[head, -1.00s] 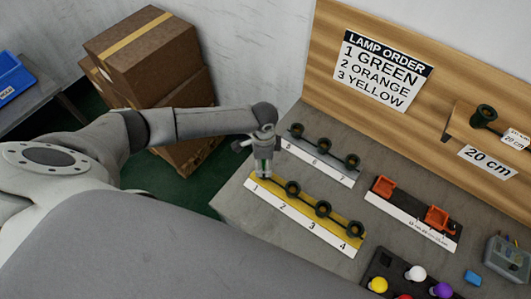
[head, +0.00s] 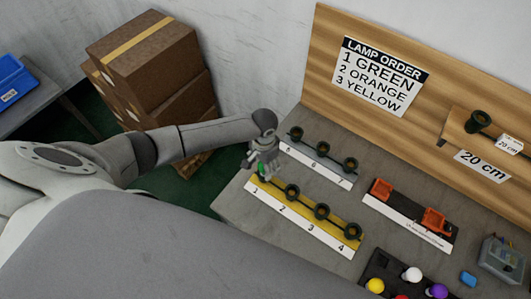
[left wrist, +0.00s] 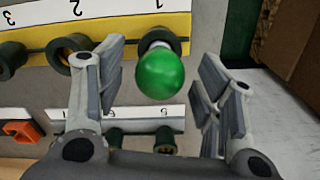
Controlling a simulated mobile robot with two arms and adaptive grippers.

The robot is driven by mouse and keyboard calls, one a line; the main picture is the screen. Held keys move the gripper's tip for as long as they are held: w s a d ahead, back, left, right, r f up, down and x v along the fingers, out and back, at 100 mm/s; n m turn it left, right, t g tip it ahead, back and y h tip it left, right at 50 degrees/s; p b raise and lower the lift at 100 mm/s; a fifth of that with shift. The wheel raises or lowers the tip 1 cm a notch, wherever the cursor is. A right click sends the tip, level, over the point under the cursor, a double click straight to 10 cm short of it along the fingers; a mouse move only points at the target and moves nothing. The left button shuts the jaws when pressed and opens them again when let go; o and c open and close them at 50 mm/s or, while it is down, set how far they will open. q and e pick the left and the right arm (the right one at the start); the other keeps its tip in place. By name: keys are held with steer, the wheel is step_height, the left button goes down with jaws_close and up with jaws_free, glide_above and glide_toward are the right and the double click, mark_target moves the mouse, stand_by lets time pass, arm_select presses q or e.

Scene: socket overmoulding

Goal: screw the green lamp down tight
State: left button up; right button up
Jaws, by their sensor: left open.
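The green lamp (left wrist: 161,74) stands in the socket at number 1 of the yellow strip, seen in the left wrist view. In the head view a bit of the green lamp (head: 262,170) shows below my left gripper (head: 263,166). In the left wrist view my left gripper (left wrist: 158,95) is open, with its fingers on either side of the lamp and visible gaps between. Whether the lamp is fully seated cannot be told. The yellow strip (head: 296,219) has dark sockets numbered 1 to 4. My right gripper is not in view.
A second strip (head: 317,166) of dark sockets lies behind. Orange holders (head: 381,189) stand to the right. A dark tray (head: 384,265) holds white, purple, yellow and red lamps. A sign (head: 381,76) on the wooden board lists green, orange, yellow. Cardboard boxes (head: 153,60) stand beyond the table's left edge.

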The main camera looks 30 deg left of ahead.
arm_select(q)
steer(key=n, duration=0.5)
steer(key=shift+n, duration=1.2)
steer(key=n, duration=0.5)
steer(key=shift+d, duration=0.1)
steer(key=n, duration=0.2)
steer(key=shift+n, duration=0.3)
steer(key=c, duration=0.9)
steer(key=m, duration=0.4)
steer(key=shift+m, duration=0.3)
steer(key=shift+c, duration=0.4)
